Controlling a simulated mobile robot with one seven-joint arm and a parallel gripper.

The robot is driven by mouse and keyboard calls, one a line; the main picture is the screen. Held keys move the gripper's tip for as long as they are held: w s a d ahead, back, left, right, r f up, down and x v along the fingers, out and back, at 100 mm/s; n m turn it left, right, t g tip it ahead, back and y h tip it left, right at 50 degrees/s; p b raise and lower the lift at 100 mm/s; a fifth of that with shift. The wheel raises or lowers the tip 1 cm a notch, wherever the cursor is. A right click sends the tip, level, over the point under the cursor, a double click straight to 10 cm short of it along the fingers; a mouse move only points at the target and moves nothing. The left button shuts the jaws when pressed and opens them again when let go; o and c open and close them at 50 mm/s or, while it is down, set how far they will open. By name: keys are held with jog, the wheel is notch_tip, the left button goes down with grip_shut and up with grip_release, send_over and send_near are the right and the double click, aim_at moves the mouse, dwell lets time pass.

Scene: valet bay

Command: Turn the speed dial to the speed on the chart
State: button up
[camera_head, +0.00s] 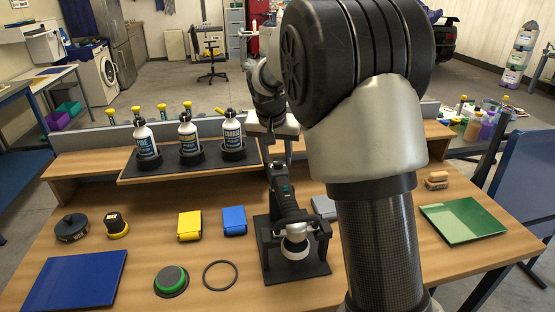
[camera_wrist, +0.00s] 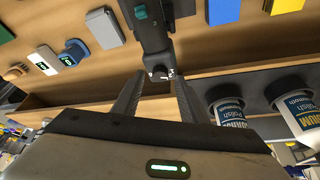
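A black polisher (camera_head: 287,205) with a round white pad (camera_head: 295,246) rests in a black stand on the wooden bench. Its rear end shows in the wrist view with a small dark dial (camera_wrist: 161,74) bearing white marks, too small to read. My gripper (camera_head: 279,160) is above and behind that end. In the wrist view its two fingers (camera_wrist: 159,84) are apart, one on each side of the dial. I cannot tell whether they touch it. I cannot make out a speed chart; my arm hides part of the bench.
Several labelled bottles (camera_head: 187,136) stand in holders on the raised shelf, left of my gripper. A green panel (camera_head: 463,221) lies right.

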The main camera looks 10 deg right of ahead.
jog(key=shift+w+d+f, duration=0.1)
jog(key=shift+w+f, duration=0.15)
jog(key=shift+f, duration=0.45)
grip_shut()
jog(key=shift+m, duration=0.4)
jog(key=m, duration=0.1)
jog(key=m+h+p, duration=0.1)
jog(key=m, duration=0.1)
jog(key=m+g, duration=0.1)
jog(key=shift+w+a+r+m+h, duration=0.1)
jog(key=shift+w+a+m+h, duration=0.05)
jog(key=shift+a+m+h, duration=0.2)
jog(key=m+g+p, duration=0.1)
jog(key=m+p, duration=0.1)
jog(key=m, duration=0.1)
jog(key=shift+w+d+h, duration=0.1)
jog(key=shift+h, duration=0.25)
jog(key=shift+w+m+g+p, duration=0.1)
jog(key=shift+m+g+p, duration=0.8)
jog(key=shift+m, duration=0.75)
